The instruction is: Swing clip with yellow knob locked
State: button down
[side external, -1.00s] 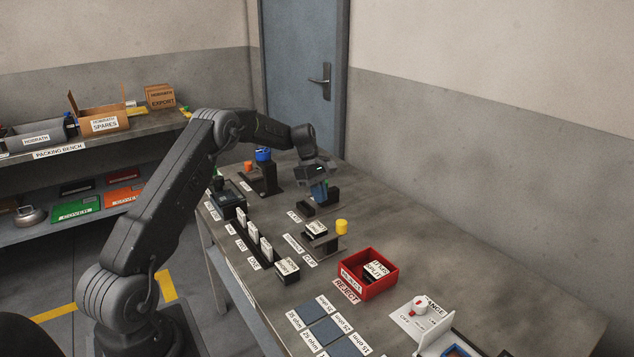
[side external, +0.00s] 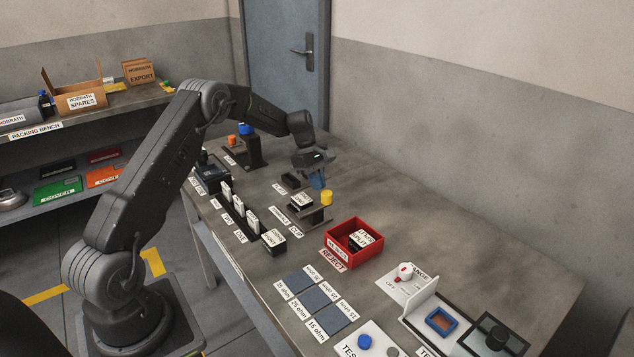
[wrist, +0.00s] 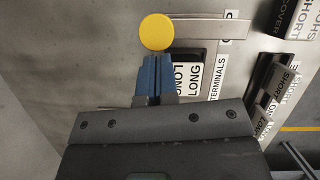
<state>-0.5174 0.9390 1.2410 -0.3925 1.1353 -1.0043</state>
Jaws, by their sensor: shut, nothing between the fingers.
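The yellow knob (side external: 326,198) stands at the right end of the swing clip's flat bar (side external: 316,216) on the bench. In the wrist view the knob (wrist: 157,32) is a round yellow disc at the bar's left end. A black block with white labels reading LONG (wrist: 194,75) lies beside the bar; it also shows in the side view (side external: 302,202). My gripper (side external: 318,184) is shut and empty, just behind the knob. In the wrist view its blue fingertips (wrist: 156,60) are together close below the knob; I cannot tell whether they touch it.
A red REJECT bin (side external: 354,242) stands to the right of the clip. A row of labelled upright pieces (side external: 238,218) stands to the left. A fixture with a blue top (side external: 247,130) is farther back. Bare bench lies to the right of my gripper.

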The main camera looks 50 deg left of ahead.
aim_at(330, 192)
jog(key=shift+w+d+m+g, duration=0.2)
jog(key=shift+d+m+g, duration=0.05)
jog(key=shift+m, duration=0.45)
jog(key=shift+w+d+m+g, duration=0.2)
jog(key=shift+m+g, duration=0.05)
jog(key=shift+m, duration=0.45)
jog(key=shift+w+d+m+g, duration=0.25)
jog(key=shift+d+m+g, duration=0.2)
jog(key=shift+m, duration=0.65)
jog(key=shift+w+d+f+m+g+y, duration=0.15)
jog(key=shift+d+m+g, duration=0.25)
jog(key=shift+m, duration=0.6)
jog(key=shift+d+r+m+g+y, duration=0.1)
jog(key=shift+d+m+g+y, duration=0.25)
jog(key=shift+m, duration=0.65)
jog(key=shift+d+f+m+g+y, duration=0.1)
jog(key=shift+d+m+g+y, duration=0.35)
jog(key=shift+m, duration=0.75)
jog(key=shift+d+m+g+y, duration=0.15)
jog(key=shift+d+m, duration=0.45)
jog(key=shift+m, duration=0.6)
jog(key=shift+s+d+m+y, duration=0.25)
jog(key=shift+d+m, duration=0.05)
jog(key=shift+m, duration=0.45)
jog(key=shift+s+d+m+y, duration=0.2)
jog(key=shift+d+m+y, duration=0.1)
jog(key=shift+m, duration=0.5)
jog(key=shift+s+d+m+y, duration=0.25)
jog(key=shift+m, duration=0.5)
